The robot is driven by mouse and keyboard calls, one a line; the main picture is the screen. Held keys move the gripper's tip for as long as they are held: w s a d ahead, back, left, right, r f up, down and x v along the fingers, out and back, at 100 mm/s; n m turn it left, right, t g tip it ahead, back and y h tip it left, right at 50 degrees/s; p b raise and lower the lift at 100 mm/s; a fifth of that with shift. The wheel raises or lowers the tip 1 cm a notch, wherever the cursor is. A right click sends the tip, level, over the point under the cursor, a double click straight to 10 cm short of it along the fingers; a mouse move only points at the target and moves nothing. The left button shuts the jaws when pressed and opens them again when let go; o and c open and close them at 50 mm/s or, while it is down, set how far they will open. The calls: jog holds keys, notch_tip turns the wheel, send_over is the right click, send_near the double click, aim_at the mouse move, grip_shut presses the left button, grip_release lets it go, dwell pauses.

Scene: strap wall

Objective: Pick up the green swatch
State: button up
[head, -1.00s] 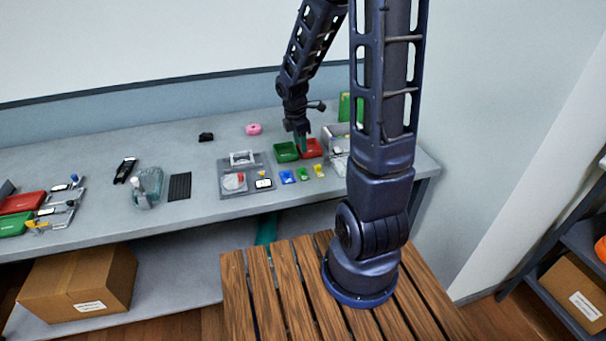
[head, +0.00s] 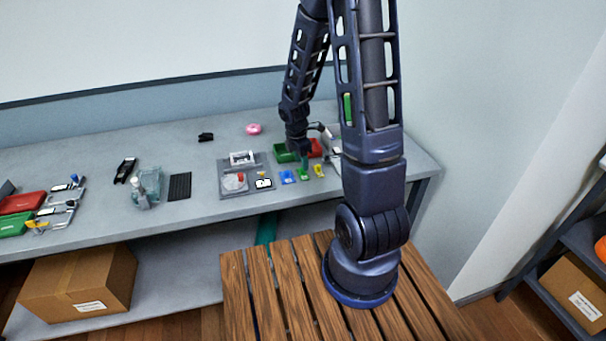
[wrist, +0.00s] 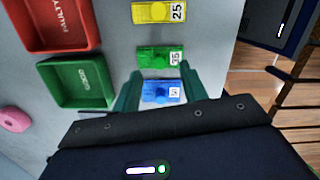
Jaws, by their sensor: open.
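The green swatch (wrist: 155,58) has a white label reading 35 and lies flat on the grey bench, between the yellow swatch (wrist: 160,12) and the blue swatch (wrist: 160,92). In the head view the green swatch (head: 303,175) is small, just below my gripper (head: 304,159). In the wrist view my gripper (wrist: 159,71) is open and empty. Its two green fingers straddle the blue swatch in the picture, and their tips reach the near edge of the green one. The height of the fingertips above the bench is unclear.
A green bin (wrist: 75,82) and a red bin (wrist: 62,22) marked FAULTY stand beside the swatches. A grey tray (head: 234,189) with parts is to the left in the head view. The front bench edge runs close by the swatches.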

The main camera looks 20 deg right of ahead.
jog(key=shift+w+d+f, duration=0.1)
jog(key=shift+d+f, duration=0.05)
jog(key=shift+f, duration=0.75)
jog(key=shift+d+f, duration=0.15)
jog(key=shift+f, duration=0.75)
jog(key=shift+c, duration=0.4)
grip_shut()
